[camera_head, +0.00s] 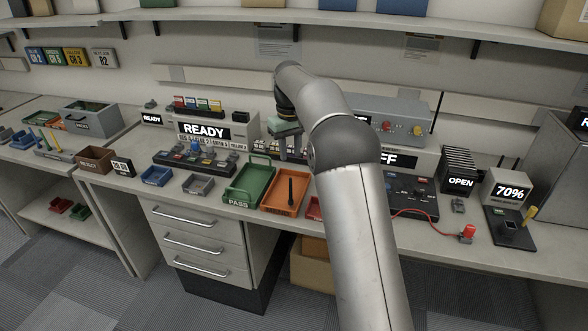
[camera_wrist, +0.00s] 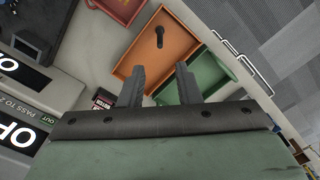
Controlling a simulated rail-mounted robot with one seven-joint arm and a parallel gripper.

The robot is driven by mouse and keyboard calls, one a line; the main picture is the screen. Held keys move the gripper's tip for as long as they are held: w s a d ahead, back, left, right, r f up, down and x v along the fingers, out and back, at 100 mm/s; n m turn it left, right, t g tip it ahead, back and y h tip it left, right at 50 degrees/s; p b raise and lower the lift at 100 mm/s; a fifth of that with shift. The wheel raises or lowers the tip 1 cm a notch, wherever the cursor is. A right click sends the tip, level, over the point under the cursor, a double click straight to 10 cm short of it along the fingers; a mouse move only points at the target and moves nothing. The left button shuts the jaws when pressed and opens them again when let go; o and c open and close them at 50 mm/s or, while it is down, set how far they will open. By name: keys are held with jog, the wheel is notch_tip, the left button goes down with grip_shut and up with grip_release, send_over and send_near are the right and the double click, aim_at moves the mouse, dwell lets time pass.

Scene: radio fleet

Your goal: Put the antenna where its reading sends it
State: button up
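The antenna (camera_head: 291,192) is a thin black stick in the orange tray (camera_head: 269,208); I cannot tell whether it stands or lies. The antenna also shows in the wrist view (camera_wrist: 159,38), inside the orange tray (camera_wrist: 180,66). A green tray marked PASS (camera_head: 236,202) is left of the orange one, and a red tray (camera_head: 314,210) is to its right, partly hidden by my arm. My gripper (camera_head: 290,153) hangs above the bench behind the trays. In the wrist view my gripper (camera_wrist: 158,82) has its fingers apart with nothing between them.
A READY display (camera_head: 204,132) stands at the back left; another, partly hidden by my arm, shows "FF". To the right are an OPEN display (camera_head: 460,183), a 70% display (camera_head: 510,191) and a red cable (camera_head: 420,214). Small blue (camera_head: 157,176) and grey (camera_head: 198,185) bins stand left of the trays.

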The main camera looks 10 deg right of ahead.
jog(key=shift+s+r, duration=0.1)
jog(key=shift+r, duration=0.15)
jog(key=s+a+m, duration=0.1)
jog(key=s+m, duration=0.1)
jog(key=s, duration=2.8)
jog(key=s+f+m, duration=0.1)
jog(key=s+f, duration=0.4)
jog(key=s, duration=0.7)
jog(key=shift+f, duration=0.2)
jog(key=shift+s+a, duration=0.1)
